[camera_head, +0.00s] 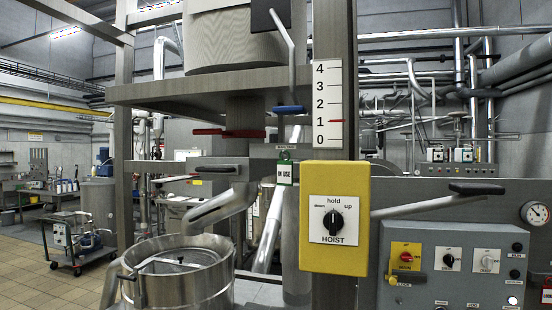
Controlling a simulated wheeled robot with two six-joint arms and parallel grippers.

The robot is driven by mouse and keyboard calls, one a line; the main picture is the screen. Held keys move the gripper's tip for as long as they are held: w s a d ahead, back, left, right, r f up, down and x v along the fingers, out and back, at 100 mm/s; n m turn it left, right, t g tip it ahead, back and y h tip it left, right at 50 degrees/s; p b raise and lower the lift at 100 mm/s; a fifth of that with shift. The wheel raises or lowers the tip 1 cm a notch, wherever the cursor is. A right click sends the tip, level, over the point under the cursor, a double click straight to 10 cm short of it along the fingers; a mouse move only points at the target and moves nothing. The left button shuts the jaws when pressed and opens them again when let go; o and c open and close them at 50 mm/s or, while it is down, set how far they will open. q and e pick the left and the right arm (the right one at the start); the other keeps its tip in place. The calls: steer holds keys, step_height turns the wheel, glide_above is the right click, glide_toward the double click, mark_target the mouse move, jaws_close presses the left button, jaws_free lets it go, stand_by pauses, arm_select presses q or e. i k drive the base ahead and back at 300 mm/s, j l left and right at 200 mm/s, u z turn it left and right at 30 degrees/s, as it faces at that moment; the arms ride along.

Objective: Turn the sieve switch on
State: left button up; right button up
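A grey control panel (455,275) stands at the lower right. It carries a yellow plate with a red knob (406,257), a white plate with a dark knob (448,260) and a white plate with a pale knob (487,261). Their small labels are too blurred to read, so I cannot tell which one is the sieve switch or how it is set. A yellow box in the middle has a black HOIST knob (333,221) marked down, hold and up; its pointer is near hold. Neither of my grippers is in view.
A black-handled lever (440,200) extends above the panel. A steel vessel (185,270) stands lower left below a spout (215,207). A scale (328,105) is on the post. Tiled floor (30,270) is open at left.

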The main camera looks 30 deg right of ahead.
mark_target(448, 260)
steer(key=z, duration=2.35)
